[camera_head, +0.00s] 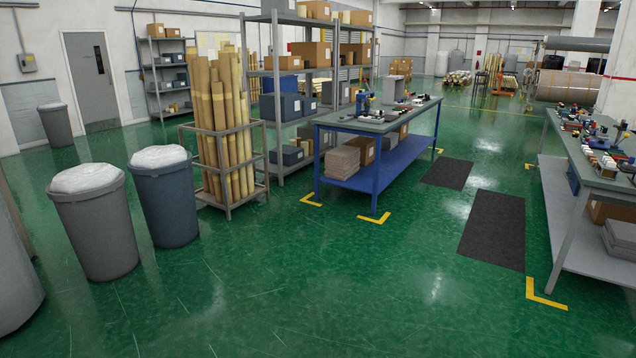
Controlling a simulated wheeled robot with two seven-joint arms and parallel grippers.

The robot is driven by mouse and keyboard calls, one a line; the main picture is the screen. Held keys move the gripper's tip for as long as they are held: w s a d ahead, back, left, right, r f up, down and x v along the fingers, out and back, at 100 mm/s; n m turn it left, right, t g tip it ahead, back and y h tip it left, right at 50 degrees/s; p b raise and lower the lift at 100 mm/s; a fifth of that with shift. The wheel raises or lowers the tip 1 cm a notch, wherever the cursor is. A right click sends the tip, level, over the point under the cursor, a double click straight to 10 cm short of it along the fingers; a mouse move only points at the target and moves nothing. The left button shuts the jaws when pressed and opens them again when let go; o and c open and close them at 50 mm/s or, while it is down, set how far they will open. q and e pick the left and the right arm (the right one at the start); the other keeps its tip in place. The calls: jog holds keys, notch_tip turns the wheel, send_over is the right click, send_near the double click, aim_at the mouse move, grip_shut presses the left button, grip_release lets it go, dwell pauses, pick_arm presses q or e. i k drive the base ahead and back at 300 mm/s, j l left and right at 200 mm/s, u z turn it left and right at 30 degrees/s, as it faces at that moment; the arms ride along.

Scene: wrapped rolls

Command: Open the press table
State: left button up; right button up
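I cannot tell for certain which bench is the press table. No drawer or door shows clearly open on either one. Neither of my grippers is in view.
Two lidless bins (100,225) (166,205) with white liners stand at left. A rack of cardboard tubes (221,130) and a grey shelf unit (285,120) stand behind them. Black mats (492,228) lie between the benches. The green floor (340,285) ahead is clear.

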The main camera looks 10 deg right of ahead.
aim_at(372, 113)
jog(key=i+l+z, duration=0.6)
jog(key=i+z, duration=0.25)
jog(key=i+l+z, duration=0.1)
jog(key=i+z, duration=0.3)
jog(key=i, duration=2.35)
jog(key=i+u, duration=0.15)
jog(key=i, duration=0.4)
jog(key=i+u, duration=0.15)
jog(key=i, duration=0.4)
jog(key=i+u, duration=0.15)
jog(key=i, duration=0.35)
jog(key=i+l+u, duration=0.1)
jog(key=i, duration=0.45)
jog(key=i+l+u, duration=0.15)
jog(key=i, duration=1.4)
jog(key=i+j+z, duration=0.1)
jog(key=i, duration=0.85)
jog(key=i+u, duration=0.15)
jog(key=i, duration=0.35)
jog(key=i+l+u, duration=0.15)
jog(key=i, duration=0.35)
jog(key=i+u, duration=0.45)
jog(key=u, duration=0.25)
jog(key=i+l+u, duration=0.15)
jog(key=u, duration=0.2)
jog(key=i+u, duration=0.1)
jog(key=u, duration=1.35)
